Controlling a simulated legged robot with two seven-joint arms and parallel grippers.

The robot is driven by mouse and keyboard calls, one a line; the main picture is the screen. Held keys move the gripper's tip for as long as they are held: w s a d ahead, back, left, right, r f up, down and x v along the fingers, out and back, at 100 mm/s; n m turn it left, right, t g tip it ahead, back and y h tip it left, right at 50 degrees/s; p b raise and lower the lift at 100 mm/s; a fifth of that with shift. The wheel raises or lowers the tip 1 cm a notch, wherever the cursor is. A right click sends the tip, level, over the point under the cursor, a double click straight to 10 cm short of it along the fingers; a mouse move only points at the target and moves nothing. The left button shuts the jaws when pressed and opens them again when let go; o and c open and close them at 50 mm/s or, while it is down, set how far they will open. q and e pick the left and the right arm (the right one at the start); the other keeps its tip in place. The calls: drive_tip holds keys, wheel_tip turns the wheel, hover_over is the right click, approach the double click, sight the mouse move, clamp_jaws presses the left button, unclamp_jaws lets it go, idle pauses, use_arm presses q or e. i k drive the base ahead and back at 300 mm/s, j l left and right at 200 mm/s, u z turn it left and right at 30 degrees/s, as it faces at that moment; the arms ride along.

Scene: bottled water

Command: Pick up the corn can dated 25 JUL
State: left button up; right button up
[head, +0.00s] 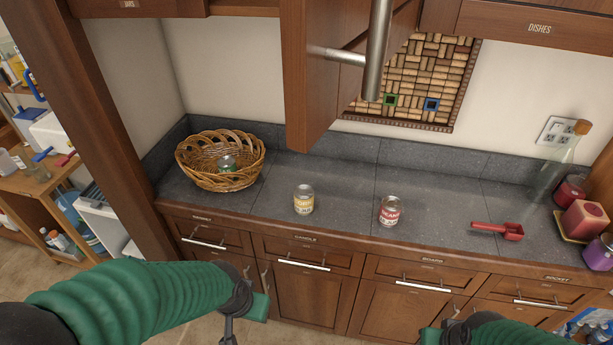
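A can with a yellow label (304,200) stands upright on the dark counter; its lettering looks like corn, but no date is readable. A can with a red label (390,212), seemingly beans, stands to its right. A can with a green label (227,164) is inside the wicker basket (205,182); its text cannot be read. My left gripper (244,319) is low in front of the cabinets, away from all cans, and partly cut off by the bottom edge. My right gripper (441,334) shows only in part at the bottom edge. The state of the fingers is unclear on both.
The dark counter (345,190) is clear around the two standing cans. A red scoop (510,231) lies to the right, with candles (583,220) at the far right. An open cabinet door (312,75) with a metal handle hangs above the counter.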

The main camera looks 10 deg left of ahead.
sight(304, 194)
drive_tip(key=i+j, duration=0.1)
drive_tip(key=j, duration=0.65)
drive_tip(key=i+j+z, duration=0.1)
drive_tip(key=j, duration=0.25)
drive_tip(key=i+j, duration=0.15)
drive_tip(key=j, duration=0.2)
drive_tip(key=i+j, duration=0.15)
drive_tip(key=j, duration=0.2)
drive_tip(key=i+j+z, duration=0.1)
drive_tip(key=j, duration=0.2)
drive_tip(key=i+j, duration=0.15)
drive_tip(key=j, duration=0.2)
drive_tip(key=i+j, duration=0.1)
drive_tip(key=i, duration=0.15)
drive_tip(key=z, duration=0.05)
